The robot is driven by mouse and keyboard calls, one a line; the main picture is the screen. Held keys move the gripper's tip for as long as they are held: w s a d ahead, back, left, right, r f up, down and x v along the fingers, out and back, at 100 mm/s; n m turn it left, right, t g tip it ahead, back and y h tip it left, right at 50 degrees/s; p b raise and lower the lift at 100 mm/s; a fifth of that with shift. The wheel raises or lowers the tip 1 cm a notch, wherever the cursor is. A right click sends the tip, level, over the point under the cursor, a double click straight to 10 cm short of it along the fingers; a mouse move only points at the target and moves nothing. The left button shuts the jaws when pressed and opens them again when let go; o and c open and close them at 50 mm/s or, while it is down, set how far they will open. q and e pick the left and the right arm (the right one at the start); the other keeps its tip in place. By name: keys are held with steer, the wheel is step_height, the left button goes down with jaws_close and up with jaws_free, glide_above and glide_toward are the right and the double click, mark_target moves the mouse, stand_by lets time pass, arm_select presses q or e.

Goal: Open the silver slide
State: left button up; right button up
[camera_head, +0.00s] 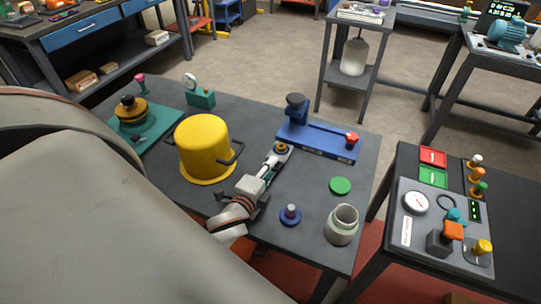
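My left gripper (241,199) is at the near end of the block. Its dark fingers look spread, one to each side; I cannot tell whether they touch the block. My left arm hides the table's near left part. My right gripper is not in view.
A yellow pot (204,147) stands left of the gripper, and a blue fixture (318,140) lies beyond. A blue knob (290,215), a grey-white jar (342,224) and a green disc (340,186) are at the right. A side table holds a control panel (405,232).

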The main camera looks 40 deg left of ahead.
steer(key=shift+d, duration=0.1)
arm_select(q)
steer(key=v, duration=1.2)
steer(key=shift+a+r, duration=0.1)
stand_by(0.3)
